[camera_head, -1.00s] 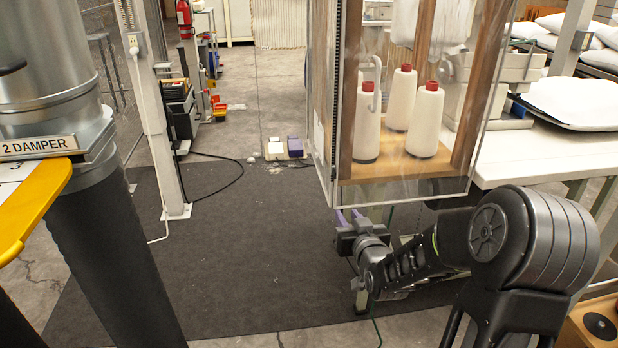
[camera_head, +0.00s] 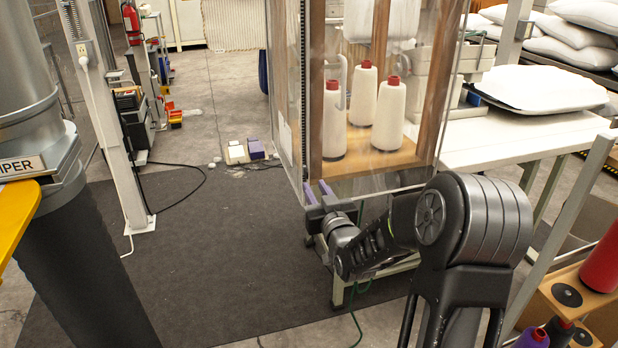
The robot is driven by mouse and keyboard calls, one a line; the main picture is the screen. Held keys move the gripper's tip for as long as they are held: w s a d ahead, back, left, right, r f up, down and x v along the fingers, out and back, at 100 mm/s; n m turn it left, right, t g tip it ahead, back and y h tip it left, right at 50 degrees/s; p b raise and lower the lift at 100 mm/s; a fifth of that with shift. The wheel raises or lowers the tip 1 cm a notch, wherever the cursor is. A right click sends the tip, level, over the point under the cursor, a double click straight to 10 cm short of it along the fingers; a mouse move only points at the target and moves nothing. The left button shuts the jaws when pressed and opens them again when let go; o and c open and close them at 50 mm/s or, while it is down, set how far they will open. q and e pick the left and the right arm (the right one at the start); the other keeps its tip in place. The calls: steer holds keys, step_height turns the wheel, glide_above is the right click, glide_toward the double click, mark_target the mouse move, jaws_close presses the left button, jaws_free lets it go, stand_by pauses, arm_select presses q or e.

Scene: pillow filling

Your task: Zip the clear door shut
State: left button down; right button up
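The clear door (camera_head: 375,185) is a see-through sheet across the front of a wood-framed cabinet. A dark zipper strip (camera_head: 304,90) runs down its left edge. A zipper pull cannot be made out. My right gripper (camera_head: 318,190) has two purple fingertips pointing up, set apart with a gap between them. It is at the lower left corner of the door, just at the bottom end of the zipper strip; whether it touches cannot be told. Nothing shows between the fingers. My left gripper is not in view.
White thread cones (camera_head: 388,115) with red tops stand behind the door on a wooden shelf. A white table (camera_head: 520,138) with a pillow is at right. A wooden rack (camera_head: 560,295) with spools is at lower right. The dark mat (camera_head: 210,260) is clear at left.

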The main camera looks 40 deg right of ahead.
mark_target(306, 172)
steer(key=p+x, duration=0.1)
steer(key=x, duration=0.4)
steer(key=shift+w+d, duration=0.1)
steer(key=shift+w, duration=0.2)
steer(key=shift+c, duration=0.6)
jaws_close()
stand_by(0.5)
